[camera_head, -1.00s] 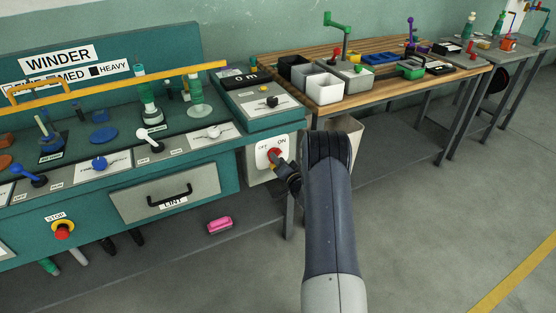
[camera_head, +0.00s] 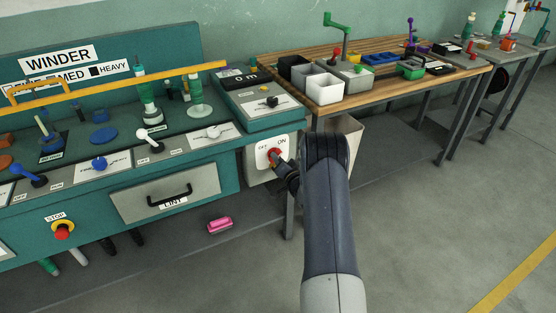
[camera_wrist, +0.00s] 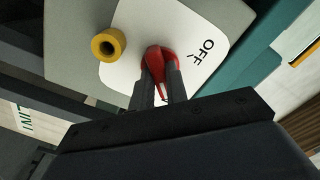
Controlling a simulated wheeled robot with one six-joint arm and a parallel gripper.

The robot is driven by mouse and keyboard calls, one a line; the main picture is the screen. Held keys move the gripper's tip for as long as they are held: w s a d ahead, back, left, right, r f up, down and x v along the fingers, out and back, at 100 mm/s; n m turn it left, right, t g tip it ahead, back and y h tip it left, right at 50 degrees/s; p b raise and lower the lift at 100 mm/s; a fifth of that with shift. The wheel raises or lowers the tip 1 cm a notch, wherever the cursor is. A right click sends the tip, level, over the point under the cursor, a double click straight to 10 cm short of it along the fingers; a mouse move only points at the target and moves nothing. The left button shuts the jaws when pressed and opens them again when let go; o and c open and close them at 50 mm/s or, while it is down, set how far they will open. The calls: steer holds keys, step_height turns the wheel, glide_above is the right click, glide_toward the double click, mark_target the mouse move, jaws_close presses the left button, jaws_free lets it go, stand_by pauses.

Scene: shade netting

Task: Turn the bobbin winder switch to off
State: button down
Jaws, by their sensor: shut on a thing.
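The red switch knob (camera_head: 273,154) is on a white plate with OFF and ON labels, on a grey box at the right end of the teal winder. In the wrist view the red knob (camera_wrist: 156,60) sits between the two fingers, and the word OFF is to its right; ON is out of that view. My gripper (camera_head: 279,160) is shut on the knob, with one finger on each side of it in the wrist view (camera_wrist: 160,80). The far side of the knob is hidden.
The winder's drawer (camera_head: 166,193) and red stop button (camera_head: 63,231) are to the left. A wooden bench (camera_head: 330,105) stands to the right. A pink object (camera_head: 219,225) lies below the winder.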

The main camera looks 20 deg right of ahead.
steer(key=shift+f+n+b, duration=0.15)
steer(key=shift+n+b, duration=0.15)
steer(key=shift+b, duration=0.35)
steer(key=n+b, duration=1.7)
steer(key=b, duration=0.4)
steer(key=shift+r+n, duration=0.25)
steer(key=shift+n, duration=0.05)
steer(key=c, duration=1.4)
jaws_free()
steer(key=shift+f, duration=0.1)
